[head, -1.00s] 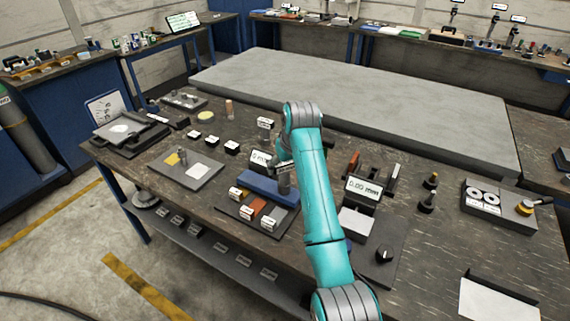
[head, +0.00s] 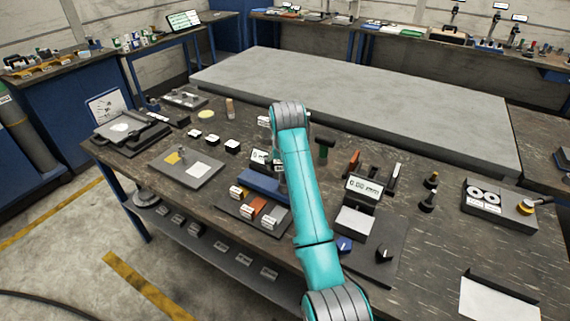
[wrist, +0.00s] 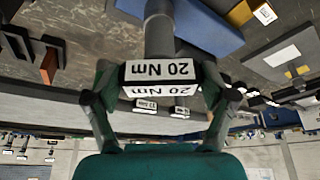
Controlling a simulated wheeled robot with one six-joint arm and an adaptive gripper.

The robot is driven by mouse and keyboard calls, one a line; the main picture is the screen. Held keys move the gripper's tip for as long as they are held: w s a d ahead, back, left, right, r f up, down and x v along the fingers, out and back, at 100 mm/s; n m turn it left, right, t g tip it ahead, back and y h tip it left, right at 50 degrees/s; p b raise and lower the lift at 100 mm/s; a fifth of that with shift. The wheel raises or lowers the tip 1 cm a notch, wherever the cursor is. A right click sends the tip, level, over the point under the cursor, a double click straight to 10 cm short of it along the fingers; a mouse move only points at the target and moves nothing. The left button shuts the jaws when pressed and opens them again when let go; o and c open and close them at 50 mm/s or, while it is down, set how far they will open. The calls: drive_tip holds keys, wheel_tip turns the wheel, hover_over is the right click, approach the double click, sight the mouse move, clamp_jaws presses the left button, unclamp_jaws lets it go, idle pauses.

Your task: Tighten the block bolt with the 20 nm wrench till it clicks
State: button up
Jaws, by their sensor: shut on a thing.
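My gripper (wrist: 160,85) is shut on the 20 Nm wrench, around its head with the white "20 Nm" labels (wrist: 158,69). The grey shaft of the wrench (wrist: 159,28) runs up out of the wrist picture. In the head view the gripper and most of the wrench are hidden by my teal arm, near the blue block (head: 262,182). That blue block also shows beside the shaft in the wrist view (wrist: 208,28). I cannot make out the block bolt, nor whether the wrench touches it.
A tray of labelled pieces (head: 222,207) lies in front of the blue block. A grey plate with yellow and white patches (head: 160,168) is to its left.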

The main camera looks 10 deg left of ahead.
drive_tip(key=shift+a+r+m+h, duration=0.1)
drive_tip(key=shift+m+h, duration=0.7)
drive_tip(key=shift+m, duration=1.2)
drive_tip(key=shift+a+m+h, duration=0.1)
drive_tip(key=shift+m+h, duration=0.2)
drive_tip(key=shift+m, duration=0.4)
drive_tip(key=shift+m+h, duration=0.5)
drive_tip(key=shift+m, duration=0.8)
drive_tip(key=m+h, duration=0.1)
drive_tip(key=m, duration=0.1)
drive_tip(key=shift+m+g, duration=0.4)
drive_tip(key=shift+n, duration=0.5)
drive_tip(key=shift+r, duration=3)
